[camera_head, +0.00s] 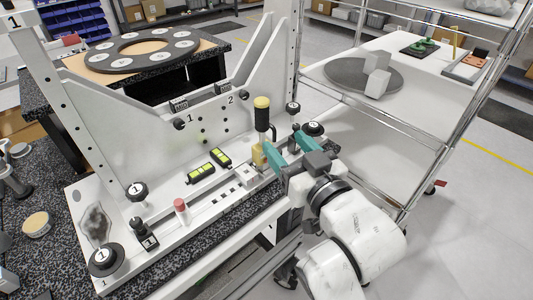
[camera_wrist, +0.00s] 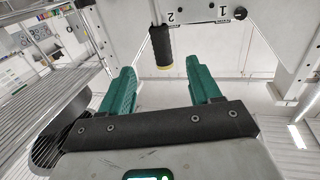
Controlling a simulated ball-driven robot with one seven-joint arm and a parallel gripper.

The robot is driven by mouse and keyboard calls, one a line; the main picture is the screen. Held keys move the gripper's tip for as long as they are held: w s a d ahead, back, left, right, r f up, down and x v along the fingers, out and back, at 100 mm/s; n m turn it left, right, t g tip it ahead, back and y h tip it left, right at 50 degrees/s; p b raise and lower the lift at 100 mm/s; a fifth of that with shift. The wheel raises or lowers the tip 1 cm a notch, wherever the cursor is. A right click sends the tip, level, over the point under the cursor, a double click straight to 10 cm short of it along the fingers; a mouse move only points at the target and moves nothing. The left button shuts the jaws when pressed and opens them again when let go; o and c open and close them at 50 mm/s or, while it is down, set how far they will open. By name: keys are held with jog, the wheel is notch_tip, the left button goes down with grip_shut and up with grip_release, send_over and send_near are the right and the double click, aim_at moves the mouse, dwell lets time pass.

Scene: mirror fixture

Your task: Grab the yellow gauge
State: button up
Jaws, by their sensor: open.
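A black ribbed handle with a yellow end, which looks like the yellow gauge (camera_head: 262,113), stands upright on the white fixture (camera_head: 150,165). In the wrist view the gauge (camera_wrist: 162,48) appears inverted, between and beyond the fingertips. My gripper (camera_head: 283,141) is open with its teal fingers apart, just right of the gauge and lower in the head view. The gripper (camera_wrist: 159,72) holds nothing in the wrist view. A small yellow block (camera_head: 258,156) sits by the left finger, below the handle. The handle's lower end is partly hard to make out.
Two yellow-green marked bars (camera_head: 201,173) lie on the fixture's base, with a red-topped peg (camera_head: 180,206) and a white block (camera_head: 245,175) nearby. Black numbered knobs (camera_head: 137,191) stand along it. A wire-frame cart (camera_head: 385,120) stands at right. The fixture's upright plate backs the gauge.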

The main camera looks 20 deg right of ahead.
aim_at(265, 122)
jog(key=w+p, duration=0.1)
jog(key=w, duration=0.4)
jog(key=shift+w+a+r, duration=0.1)
jog(key=shift+w, duration=0.05)
jog(key=shift+w+a+p, duration=0.15)
jog(key=shift+w+p, duration=0.25)
jog(key=shift+w, duration=0.95)
jog(key=shift+w+a+p, duration=0.15)
jog(key=shift+w+p, duration=0.2)
jog(key=shift+w, duration=0.95)
grip_shut()
